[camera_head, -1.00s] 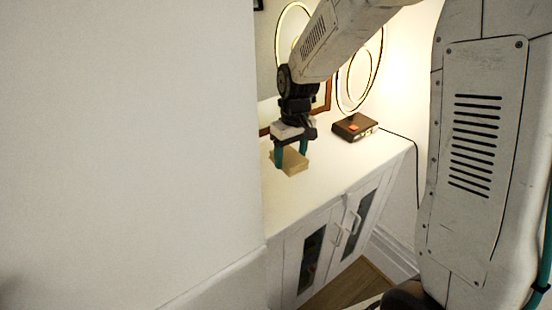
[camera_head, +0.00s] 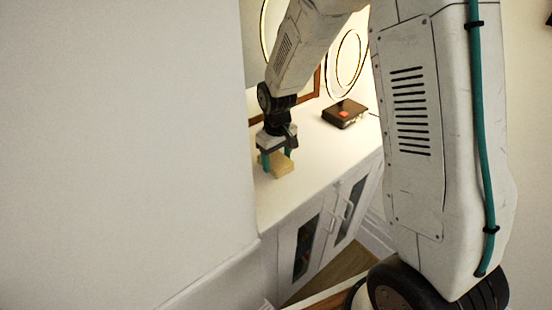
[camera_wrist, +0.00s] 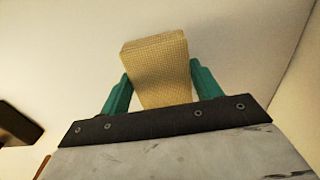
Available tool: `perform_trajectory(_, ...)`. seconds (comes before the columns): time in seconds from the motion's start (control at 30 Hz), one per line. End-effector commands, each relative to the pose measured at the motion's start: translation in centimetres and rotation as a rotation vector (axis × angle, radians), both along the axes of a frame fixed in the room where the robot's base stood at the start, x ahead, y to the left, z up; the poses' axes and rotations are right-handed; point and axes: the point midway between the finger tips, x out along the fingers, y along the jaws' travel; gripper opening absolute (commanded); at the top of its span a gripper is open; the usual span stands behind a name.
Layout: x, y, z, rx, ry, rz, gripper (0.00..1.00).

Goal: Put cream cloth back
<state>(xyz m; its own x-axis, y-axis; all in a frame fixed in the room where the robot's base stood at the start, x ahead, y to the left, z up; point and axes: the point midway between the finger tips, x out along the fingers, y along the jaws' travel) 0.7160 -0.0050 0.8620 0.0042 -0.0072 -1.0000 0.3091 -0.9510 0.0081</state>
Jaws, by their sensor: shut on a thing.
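The cream cloth (camera_head: 282,166) is a folded, block-like bundle with a fine woven grid. My gripper (camera_head: 276,160) is shut on it, over the white cabinet top. In the wrist view the cloth (camera_wrist: 157,68) sits between the two teal fingers of my gripper (camera_wrist: 158,88), which press on its left and right sides. I cannot tell whether the cloth's underside touches the cabinet top.
The white cabinet (camera_head: 314,179) has glass-panelled doors with handles. A wall (camera_head: 120,130) fills the left. The cabinet top right of the cloth is clear.

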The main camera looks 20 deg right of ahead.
Motion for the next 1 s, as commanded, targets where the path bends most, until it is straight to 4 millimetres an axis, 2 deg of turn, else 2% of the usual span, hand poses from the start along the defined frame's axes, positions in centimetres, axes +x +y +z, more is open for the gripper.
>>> perform_trajectory(0.13,-0.1,0.1,-0.1,0.000,0.001,0.001,0.42)
perform_trajectory(0.17,-0.1,0.1,-0.1,0.000,0.001,0.001,0.69)
perform_trajectory(0.2,-0.1,0.1,-0.1,0.000,0.002,0.001,0.80)
perform_trajectory(0.23,-0.1,0.1,-0.1,0.000,0.002,0.001,0.85)
perform_trajectory(0.5,0.0,0.1,0.0,0.000,0.001,0.002,0.85)
perform_trajectory(0.63,0.0,0.1,0.9,0.000,-0.001,0.002,0.85)
perform_trajectory(0.77,0.1,0.1,3.2,0.000,-0.004,0.001,0.85)
perform_trajectory(1.0,0.0,0.2,8.4,0.000,-0.004,0.002,0.85)
